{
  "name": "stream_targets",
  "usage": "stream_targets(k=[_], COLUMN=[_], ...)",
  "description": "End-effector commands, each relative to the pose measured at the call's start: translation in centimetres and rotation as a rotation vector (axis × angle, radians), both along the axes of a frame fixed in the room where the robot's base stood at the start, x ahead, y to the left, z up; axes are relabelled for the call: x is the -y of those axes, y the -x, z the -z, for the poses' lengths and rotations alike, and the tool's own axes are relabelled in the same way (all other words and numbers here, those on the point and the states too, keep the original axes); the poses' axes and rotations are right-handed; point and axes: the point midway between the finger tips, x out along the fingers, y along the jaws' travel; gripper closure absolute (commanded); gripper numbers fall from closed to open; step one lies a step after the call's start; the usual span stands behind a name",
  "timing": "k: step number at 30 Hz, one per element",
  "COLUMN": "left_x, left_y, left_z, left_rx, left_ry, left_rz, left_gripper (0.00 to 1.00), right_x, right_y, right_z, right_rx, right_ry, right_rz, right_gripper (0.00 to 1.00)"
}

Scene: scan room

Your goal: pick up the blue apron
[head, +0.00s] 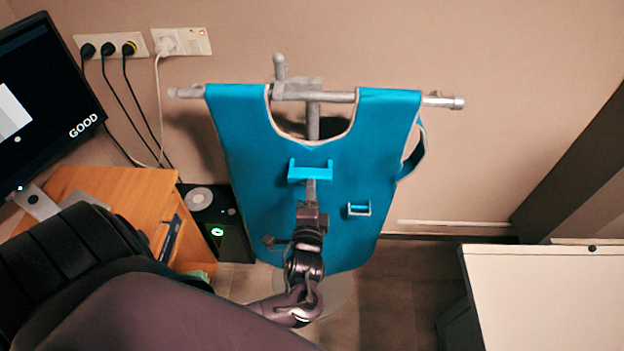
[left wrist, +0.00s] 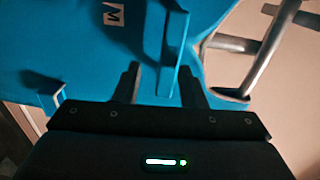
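The blue apron (head: 265,175) hangs by its shoulder parts from a grey metal stand bar (head: 335,96). It has a raised blue handle (head: 311,170) on its upper middle and a smaller blue loop (head: 358,209) lower right. My left gripper (head: 311,186) is in front of the apron at the handle. In the left wrist view the handle (left wrist: 173,50) stands between the spread fingers of my left gripper (left wrist: 160,85), with gaps showing beside it. The apron (left wrist: 60,40) fills the upper left there. My right gripper is not in view.
A wooden desk (head: 115,195) with a monitor (head: 45,100) is at the left, with a black box (head: 222,225) beside it. A pale table (head: 545,290) is at the lower right. Wall sockets with cables (head: 110,45) are at the upper left. Floor shows between apron and table.

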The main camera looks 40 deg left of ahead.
Motion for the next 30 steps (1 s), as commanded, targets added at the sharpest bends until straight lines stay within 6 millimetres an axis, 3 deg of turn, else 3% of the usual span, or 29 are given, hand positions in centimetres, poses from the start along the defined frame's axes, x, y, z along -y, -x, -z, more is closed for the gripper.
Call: stream_targets(k=[5, 20, 28, 30], left_x=[-0.8, -3.8, -4.0, -4.0], left_y=[-0.8, -6.4, -6.7, -6.7], left_z=[-0.7, -0.9, -0.7, -0.7], left_rx=[0.015, 0.014, 0.013, 0.013], left_ry=[-0.071, -0.066, -0.063, -0.063], left_rz=[-0.005, -0.004, -0.004, -0.004], left_gripper=[0.63, 0.63, 0.63, 0.69], right_x=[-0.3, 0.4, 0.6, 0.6], right_y=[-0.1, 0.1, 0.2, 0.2], right_z=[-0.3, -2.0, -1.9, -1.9], right_rx=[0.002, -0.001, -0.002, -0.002], right_ry=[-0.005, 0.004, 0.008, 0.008], right_rz=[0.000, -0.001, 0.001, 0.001], right_gripper=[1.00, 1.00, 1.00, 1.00])
